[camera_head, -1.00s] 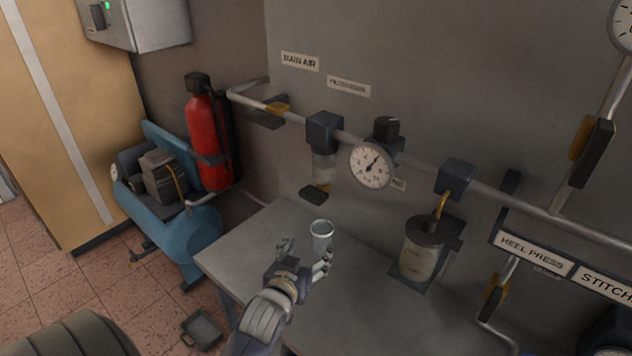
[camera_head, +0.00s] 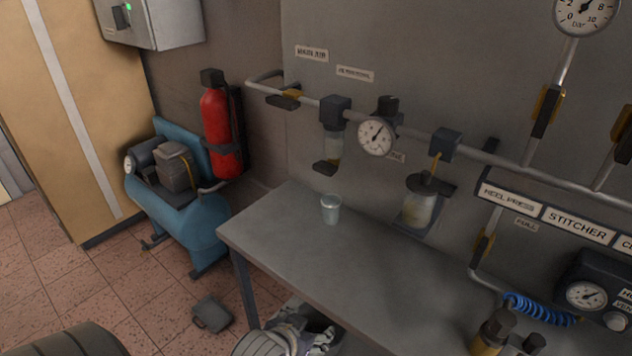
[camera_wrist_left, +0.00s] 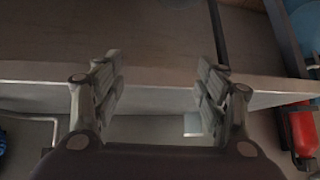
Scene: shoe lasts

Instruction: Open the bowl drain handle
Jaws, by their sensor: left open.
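The filter bowl (camera_head: 333,147) hangs under a dark block on the air pipe. Its dark drain handle (camera_head: 325,168) sits at the bottom of the bowl, sticking out sideways. A clear cup (camera_head: 331,209) stands upright on the bench, below the bowl and apart from it. My left gripper (camera_head: 318,335) is at the bottom of the head view, by the bench's front edge and well away from the handle. In the left wrist view the left gripper (camera_wrist_left: 160,78) is open, with nothing between its fingers. My right gripper is not in view.
The bench (camera_head: 290,250) is bare around the cup. A gauge (camera_head: 375,138) and a lubricator jar (camera_head: 420,205) are right of the bowl. A red extinguisher (camera_head: 219,130) and a blue compressor (camera_head: 190,225) stand left. A yellow-and-black fitting (camera_head: 492,335) is at the lower right.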

